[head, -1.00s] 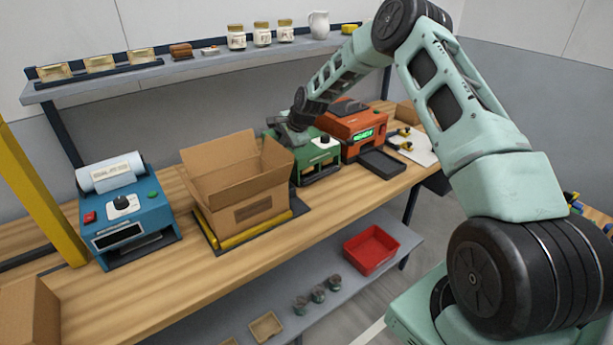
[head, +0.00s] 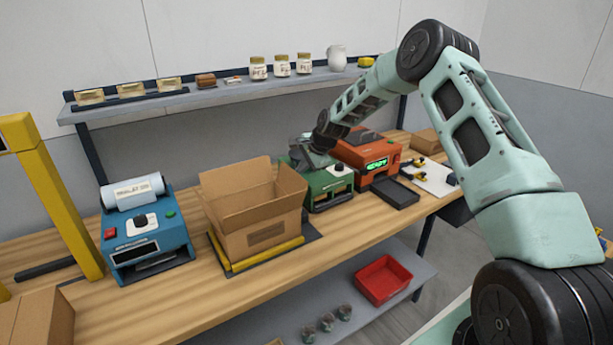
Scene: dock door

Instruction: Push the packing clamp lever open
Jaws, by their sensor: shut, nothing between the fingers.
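A green machine (head: 331,191) stands on the wooden bench between an open cardboard box and an orange machine. It has a white disc with a dark knob on top. My gripper (head: 306,158) is at the top left of this green machine, reaching down from the right. Its fingers are small and merge with the green body, so I cannot tell whether they touch it. They are shut with nothing seen between them. I cannot make out a clamp lever clearly; my gripper and wrist cover part of the machine's top.
The open cardboard box (head: 252,210) sits close on the left, on a yellow-edged base. The orange machine (head: 366,152) stands close on the right. A blue machine (head: 148,238) is farther left. A shelf (head: 225,92) with jars runs behind. A red tray (head: 383,279) lies below.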

